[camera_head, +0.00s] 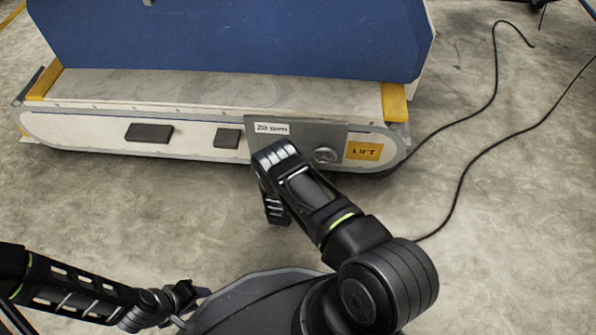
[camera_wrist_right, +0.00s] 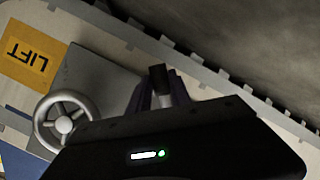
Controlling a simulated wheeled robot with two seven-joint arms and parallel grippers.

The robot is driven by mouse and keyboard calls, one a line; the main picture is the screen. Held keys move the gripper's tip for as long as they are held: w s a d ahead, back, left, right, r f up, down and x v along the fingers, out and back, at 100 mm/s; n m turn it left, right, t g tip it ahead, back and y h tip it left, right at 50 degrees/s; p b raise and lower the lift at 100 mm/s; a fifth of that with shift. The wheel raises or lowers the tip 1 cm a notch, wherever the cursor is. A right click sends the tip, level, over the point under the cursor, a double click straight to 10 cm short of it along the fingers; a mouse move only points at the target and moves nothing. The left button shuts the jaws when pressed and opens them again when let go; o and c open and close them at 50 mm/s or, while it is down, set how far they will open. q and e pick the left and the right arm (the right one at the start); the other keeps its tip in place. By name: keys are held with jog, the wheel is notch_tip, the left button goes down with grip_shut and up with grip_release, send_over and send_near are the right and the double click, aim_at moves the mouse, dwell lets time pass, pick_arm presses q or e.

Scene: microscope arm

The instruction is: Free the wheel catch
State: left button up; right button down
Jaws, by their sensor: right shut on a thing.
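The grey handwheel (camera_head: 325,155) sits on a grey plate (camera_head: 298,130) on the side of the pale machine base. In the right wrist view the spoked wheel (camera_wrist_right: 65,121) is at the left. A short dark upright piece with a lighter lower part, apparently the wheel catch (camera_wrist_right: 160,82), stands on the plate beside the wheel. My right gripper (camera_wrist_right: 172,92) is shut on it; the black wrist housing hides much of the fingers. In the head view my right arm covers the catch. My left gripper (camera_head: 196,295) is low at the left, away from the machine; its jaw gap is unclear.
A yellow LIFT label (camera_head: 363,151) is right of the wheel. Two dark blocks (camera_head: 149,133) are on the base's side further left. A blue panel (camera_head: 235,40) rises above the base. Black cables (camera_head: 480,150) lie on the concrete floor at the right. The floor in front is clear.

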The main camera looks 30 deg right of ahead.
jog(key=c, duration=1.2)
grip_release()
jog(key=p+v, duration=0.3)
jog(key=v, duration=0.5)
jog(key=shift+f+p, duration=0.1)
jog(key=shift+p, duration=0.2)
